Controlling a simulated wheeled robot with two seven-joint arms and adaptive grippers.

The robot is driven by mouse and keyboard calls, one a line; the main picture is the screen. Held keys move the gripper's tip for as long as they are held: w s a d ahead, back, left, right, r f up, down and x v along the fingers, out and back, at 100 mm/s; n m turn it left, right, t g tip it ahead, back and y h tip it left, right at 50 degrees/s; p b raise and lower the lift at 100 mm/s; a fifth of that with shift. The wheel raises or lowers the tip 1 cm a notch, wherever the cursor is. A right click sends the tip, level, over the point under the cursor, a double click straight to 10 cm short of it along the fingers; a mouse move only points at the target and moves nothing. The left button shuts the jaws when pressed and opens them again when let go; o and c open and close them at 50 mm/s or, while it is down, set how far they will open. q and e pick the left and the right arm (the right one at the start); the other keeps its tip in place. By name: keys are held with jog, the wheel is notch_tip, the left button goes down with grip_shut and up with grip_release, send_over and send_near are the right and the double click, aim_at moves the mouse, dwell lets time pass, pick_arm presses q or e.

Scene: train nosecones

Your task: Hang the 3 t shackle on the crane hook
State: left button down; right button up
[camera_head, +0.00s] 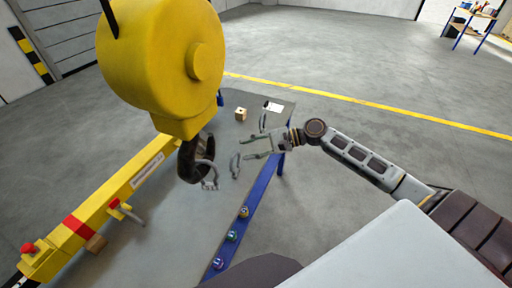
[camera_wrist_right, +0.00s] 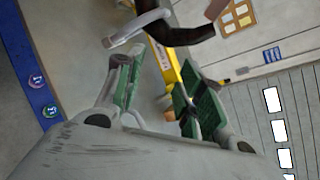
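The dark crane hook (camera_head: 188,160) hangs below its yellow block (camera_head: 160,60); it also shows in the right wrist view (camera_wrist_right: 182,36). A grey shackle (camera_head: 211,183) shows at the hook's right side and appears to hang on it; its grey metal crosses the hook in the wrist view (camera_wrist_right: 128,32). A second grey shackle (camera_head: 235,166) shows just right of it, near the table edge. No rating can be read on either. My right gripper (camera_head: 246,148) is to the right of the hook, its green-padded fingers (camera_wrist_right: 155,95) apart with nothing between them. My left gripper is not in view.
A grey table (camera_head: 185,245) with a blue edge lies below. It carries a small wooden block (camera_head: 241,114), a white card (camera_head: 273,107) and several coloured round pieces (camera_head: 232,236) along its edge. A yellow beam (camera_head: 120,200) runs along the left. Open floor lies to the right.

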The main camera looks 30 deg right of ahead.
jog(key=shift+v, duration=1)
dwell(1.3)
